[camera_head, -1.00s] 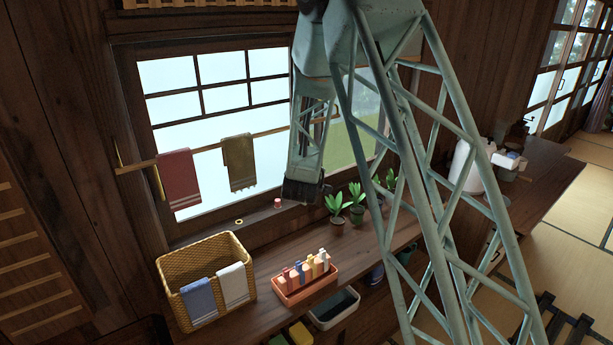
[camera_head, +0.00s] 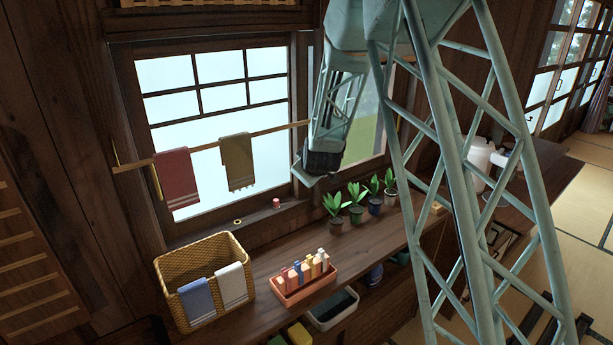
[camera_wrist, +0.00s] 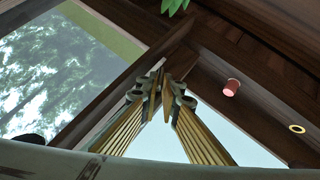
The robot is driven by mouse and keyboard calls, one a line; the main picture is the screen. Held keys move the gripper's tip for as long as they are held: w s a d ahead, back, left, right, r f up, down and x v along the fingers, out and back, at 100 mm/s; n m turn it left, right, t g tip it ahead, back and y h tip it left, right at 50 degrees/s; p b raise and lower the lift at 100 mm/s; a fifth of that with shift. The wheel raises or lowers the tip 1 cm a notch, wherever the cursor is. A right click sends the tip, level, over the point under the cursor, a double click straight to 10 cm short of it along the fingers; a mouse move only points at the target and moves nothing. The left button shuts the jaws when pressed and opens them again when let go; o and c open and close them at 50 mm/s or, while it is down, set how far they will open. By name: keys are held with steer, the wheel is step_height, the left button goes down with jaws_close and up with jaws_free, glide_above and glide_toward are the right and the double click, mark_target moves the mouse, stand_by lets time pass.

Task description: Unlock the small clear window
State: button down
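The small clear window (camera_head: 364,142) is the right-hand pane, with greenery behind it, and my arm partly covers it. It also shows in the wrist view (camera_wrist: 62,72) at left, in a dark wooden frame. My gripper (camera_head: 307,180) is low by the post between the clear pane and the frosted gridded window (camera_head: 215,100). In the wrist view the fingers of my gripper (camera_wrist: 163,80) point at the dark frame, tips almost together, with nothing visible between them. I cannot tell whether they touch the wood. I cannot make out a lock.
A red cup-like piece (camera_wrist: 231,87) and a yellow ring (camera_wrist: 297,129) lie on the sill. Several potted plants (camera_head: 356,213) stand below my gripper. A towel rod (camera_head: 205,147) crosses the frosted window. A basket (camera_head: 170,275) and an orange tray (camera_head: 306,290) sit on the counter.

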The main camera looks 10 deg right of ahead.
steer(key=shift+w+d+r+m+g+y+b, duration=0.1)
steer(key=shift+d+m+g+y+b, duration=0.1)
steer(key=shift+m+g+y+b, duration=0.45)
stand_by(0.8)
steer(key=shift+n+t, duration=0.25)
steer(key=c, duration=2.9)
jaws_free()
steer(key=shift+o, duration=0.2)
steer(key=shift+r, duration=0.1)
steer(key=v, duration=0.7)
steer(key=shift+s+r, duration=0.2)
steer(key=shift+s, duration=0.15)
